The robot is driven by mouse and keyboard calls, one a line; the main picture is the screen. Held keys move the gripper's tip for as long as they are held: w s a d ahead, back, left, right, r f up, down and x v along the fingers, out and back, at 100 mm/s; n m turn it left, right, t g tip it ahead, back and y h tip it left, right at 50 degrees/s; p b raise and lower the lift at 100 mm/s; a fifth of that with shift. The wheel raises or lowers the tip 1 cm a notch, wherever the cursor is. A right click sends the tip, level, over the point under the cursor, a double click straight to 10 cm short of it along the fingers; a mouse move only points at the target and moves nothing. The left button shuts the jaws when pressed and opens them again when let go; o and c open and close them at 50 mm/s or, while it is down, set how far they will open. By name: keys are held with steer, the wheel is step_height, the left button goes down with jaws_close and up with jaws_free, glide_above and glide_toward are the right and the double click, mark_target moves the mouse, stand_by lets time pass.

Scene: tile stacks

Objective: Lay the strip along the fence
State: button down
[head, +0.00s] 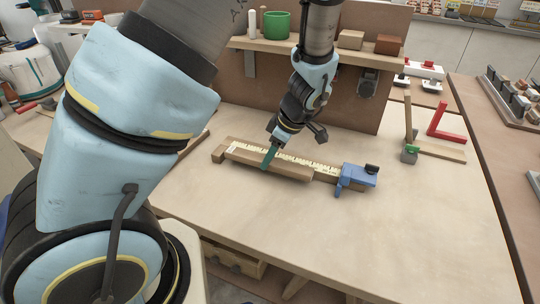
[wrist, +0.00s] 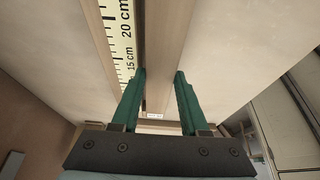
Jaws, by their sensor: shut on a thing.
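My gripper (head: 268,159), with green fingers, is shut on a wooden strip (head: 288,172) on the bench. In the wrist view the strip (wrist: 164,60) runs lengthwise between the two fingers (wrist: 158,100). The fence (head: 315,165) is the long wooden piece behind the strip, with a yellow ruler scale marked in centimetres. The scale (wrist: 121,40) also shows left of the strip in the wrist view, with a dark band between them. Strip and fence look roughly parallel; I cannot tell whether they touch. A blue stop (head: 358,178) sits at the fence's right end, apart from the strip.
The pale bench top (head: 400,215) is clear in front and to the right. A back panel (head: 235,85) with a shelf holding a green pot (head: 277,25) stands behind my gripper. A red-and-wood angle piece (head: 437,122) lies at the back right.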

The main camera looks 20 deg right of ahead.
steer(key=shift+s+a+f+b, duration=0.1)
steer(key=shift+f+b, duration=0.45)
steer(key=shift+f, duration=0.1)
steer(key=c, duration=0.6)
jaws_free()
steer(key=shift+s+f, duration=0.1)
steer(key=shift+o, duration=0.8)
steer(key=shift+r+p, duration=0.35)
steer(key=shift+r, duration=0.05)
steer(key=w+b+v, duration=0.1)
steer(key=b+v, duration=0.1)
steer(key=v, duration=1.1)
steer(key=shift+w+a+f+m+g+h, duration=0.2)
steer(key=shift+a+m+h, duration=0.45)
steer(key=shift+a+m, duration=2.55)
steer(key=shift+w+a+f+m+g+h, duration=0.2)
steer(key=shift+a+m+h, duration=0.4)
steer(key=shift+a, duration=5.3)
steer(key=shift+w+a+f+m+g+h, duration=0.2)
steer(key=shift+a+m+h, duration=0.45)
steer(key=shift+a+m, duration=2.55)
steer(key=a+n, duration=0.2)
steer(key=shift+a+r+n, duration=0.1)
steer(key=shift+a+n, duration=0.3)
